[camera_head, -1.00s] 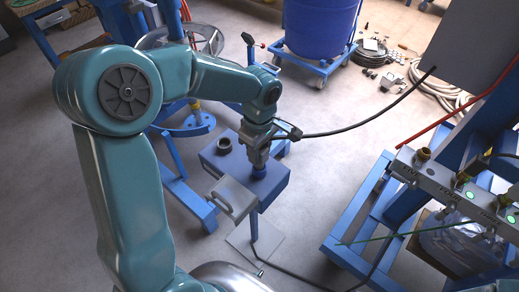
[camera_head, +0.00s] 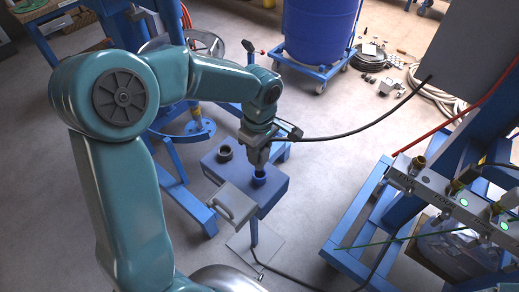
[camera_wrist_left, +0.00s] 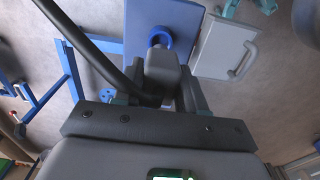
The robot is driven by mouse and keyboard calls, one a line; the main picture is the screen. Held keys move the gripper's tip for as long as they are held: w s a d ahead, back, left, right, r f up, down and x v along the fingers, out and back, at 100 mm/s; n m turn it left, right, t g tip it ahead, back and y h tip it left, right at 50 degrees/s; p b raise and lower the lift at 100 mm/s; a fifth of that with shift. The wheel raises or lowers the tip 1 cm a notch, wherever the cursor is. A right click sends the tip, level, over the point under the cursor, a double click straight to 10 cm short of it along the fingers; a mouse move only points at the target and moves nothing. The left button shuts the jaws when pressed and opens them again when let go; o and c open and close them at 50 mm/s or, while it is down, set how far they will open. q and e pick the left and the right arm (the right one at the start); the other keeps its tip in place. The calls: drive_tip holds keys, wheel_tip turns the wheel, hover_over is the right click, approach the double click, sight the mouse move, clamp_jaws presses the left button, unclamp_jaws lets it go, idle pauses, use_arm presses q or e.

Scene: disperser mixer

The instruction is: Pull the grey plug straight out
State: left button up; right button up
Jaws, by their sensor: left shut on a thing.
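My left gripper (camera_head: 257,162) is above the blue box (camera_head: 275,188) and shut on the grey plug (camera_wrist_left: 160,68). The plug is mostly hidden by the jaws in the head view. A black cable (camera_head: 345,136) runs from it toward the upper right. The blue round socket (camera_head: 259,179) is on the box top just below the plug, and its ring (camera_wrist_left: 160,37) also shows beyond the plug in the wrist view. I cannot tell whether the plug's tip is fully clear of the socket. My right gripper is not in view.
A grey cover with a handle (camera_head: 233,203) is at the box's front left. A dark round fitting (camera_head: 225,154) sits on the box top. A blue frame with a valve manifold (camera_head: 450,195) stands at right. A blue drum (camera_head: 320,30) stands behind, with open floor between.

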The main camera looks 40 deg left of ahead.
use_arm(q)
drive_tip(key=shift+r+p, duration=1.3)
drive_tip(key=shift+r, duration=0.7)
